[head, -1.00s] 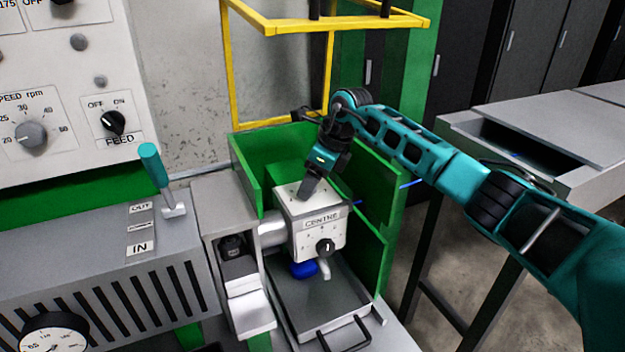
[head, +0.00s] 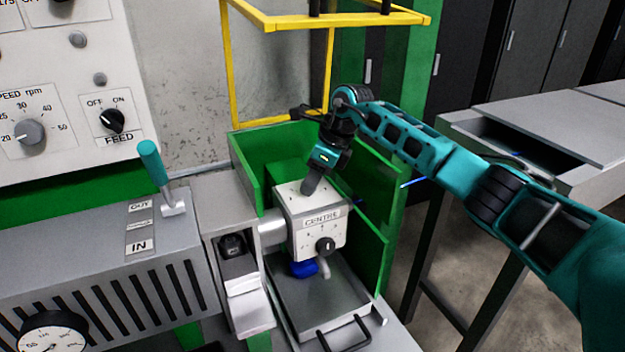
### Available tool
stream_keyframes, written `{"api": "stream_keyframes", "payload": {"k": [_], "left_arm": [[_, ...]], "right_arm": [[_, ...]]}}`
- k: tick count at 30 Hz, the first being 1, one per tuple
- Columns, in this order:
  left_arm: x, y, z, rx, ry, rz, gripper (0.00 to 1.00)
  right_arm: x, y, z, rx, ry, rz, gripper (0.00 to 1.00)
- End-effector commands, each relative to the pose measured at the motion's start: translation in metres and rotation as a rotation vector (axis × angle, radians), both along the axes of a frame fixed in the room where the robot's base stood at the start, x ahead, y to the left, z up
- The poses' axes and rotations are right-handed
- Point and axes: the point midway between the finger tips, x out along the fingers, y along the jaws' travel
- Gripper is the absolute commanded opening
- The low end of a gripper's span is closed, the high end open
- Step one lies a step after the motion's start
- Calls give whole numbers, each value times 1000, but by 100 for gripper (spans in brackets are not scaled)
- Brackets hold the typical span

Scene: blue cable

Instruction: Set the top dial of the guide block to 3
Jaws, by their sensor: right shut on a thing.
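The guide block is a white box (head: 300,232) labelled CENTRE, inside a green-walled bay. A black dial (head: 325,246) with a white mark is on its front face. My right gripper (head: 309,190) points down at the block's top face, its fingers shut at the spot where the top dial sits. The dial itself is hidden by the fingers, and its setting cannot be read. Small marks show on the top face around the fingertips. My left gripper is not in view.
Green walls (head: 375,250) stand close behind and right of the block. A blue part (head: 303,269) and a grey tray (head: 330,300) lie below it. A yellow frame (head: 232,80) rises behind. A teal-handled lever (head: 160,175) stands to the left.

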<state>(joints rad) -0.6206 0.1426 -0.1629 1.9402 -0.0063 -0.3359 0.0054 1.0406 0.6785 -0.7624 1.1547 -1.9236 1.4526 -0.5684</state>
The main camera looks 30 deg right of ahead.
Motion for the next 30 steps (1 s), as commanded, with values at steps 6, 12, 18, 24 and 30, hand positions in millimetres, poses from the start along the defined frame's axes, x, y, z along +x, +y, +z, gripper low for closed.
{"api": "stream_keyframes", "payload": {"k": [6,12,18,24,30], "left_arm": [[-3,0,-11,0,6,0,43],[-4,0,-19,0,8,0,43],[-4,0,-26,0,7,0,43],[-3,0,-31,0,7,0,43],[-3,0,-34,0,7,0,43]], "right_arm": [[2,-1,-1,0,-2,160,5],[3,-2,-1,0,-1,331,5],[5,-2,0,1,-2,483,5],[5,-2,0,0,-2,598,5],[6,-3,0,0,-2,664,5]]}}
